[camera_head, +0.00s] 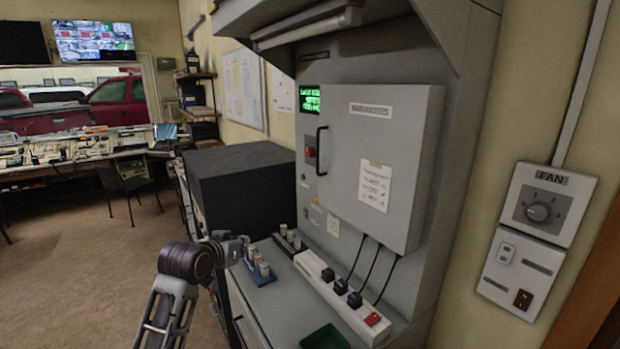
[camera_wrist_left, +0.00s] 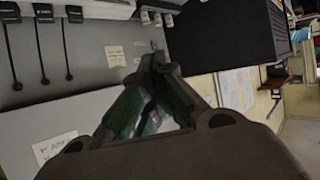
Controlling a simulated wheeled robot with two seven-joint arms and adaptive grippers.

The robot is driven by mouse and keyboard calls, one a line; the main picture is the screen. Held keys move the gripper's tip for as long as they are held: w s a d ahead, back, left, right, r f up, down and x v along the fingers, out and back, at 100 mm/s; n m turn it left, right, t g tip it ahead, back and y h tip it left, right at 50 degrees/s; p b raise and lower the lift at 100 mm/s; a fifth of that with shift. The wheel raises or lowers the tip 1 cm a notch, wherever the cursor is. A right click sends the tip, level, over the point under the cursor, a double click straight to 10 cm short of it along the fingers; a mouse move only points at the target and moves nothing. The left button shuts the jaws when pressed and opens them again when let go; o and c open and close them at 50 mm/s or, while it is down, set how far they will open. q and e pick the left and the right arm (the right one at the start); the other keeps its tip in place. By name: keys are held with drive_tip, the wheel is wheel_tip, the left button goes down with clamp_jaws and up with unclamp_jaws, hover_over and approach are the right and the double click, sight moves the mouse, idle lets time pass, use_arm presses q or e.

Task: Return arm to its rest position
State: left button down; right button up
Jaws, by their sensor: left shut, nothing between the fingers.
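My left arm comes in at the lower left of the head view. My left gripper (camera_head: 240,240) is at the left end of the console's work surface (camera_head: 283,292), close to the blue holder with grey cylinders (camera_head: 262,272). I cannot tell if it touches the holder. In the left wrist view, the fingers of my left gripper (camera_wrist_left: 157,62) are together with nothing between them. Behind them is the grey console panel. My right gripper is in neither view.
A white power strip (camera_head: 335,297) with black plugs and a red switch runs along the console. A green tray (camera_head: 325,338) sits at the front. A black cabinet (camera_head: 240,180) stands left of the console. A closed grey door with a handle (camera_head: 321,150) is above. Open floor lies left.

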use_arm(q)
drive_tip(key=s+a+f+g+y, duration=0.1)
drive_tip(key=s+f+g, duration=0.3)
drive_tip(key=s+f, duration=1.15)
drive_tip(key=s+a+f+g+y, duration=0.1)
drive_tip(key=s+f+g, duration=0.1)
drive_tip(key=s+f, duration=0.6)
drive_tip(key=s+a+f+g+y, duration=0.1)
drive_tip(key=s+f+g, duration=0.25)
drive_tip(key=s, duration=0.75)
wheel_tip(320, 180, down, 34)
drive_tip(key=s+b, duration=0.1)
drive_tip(key=s, duration=0.2)
drive_tip(key=s+a+f+g, duration=0.1)
drive_tip(key=s+a+f, duration=0.1)
drive_tip(key=s+f, duration=0.8)
drive_tip(key=s+a+f+b, duration=0.1)
drive_tip(key=s+a+f, duration=0.1)
drive_tip(key=s+f, duration=0.9)
drive_tip(key=shift+s+a+f+g, duration=0.15)
drive_tip(key=shift+s+a+g, duration=0.05)
drive_tip(key=shift+s+g, duration=0.2)
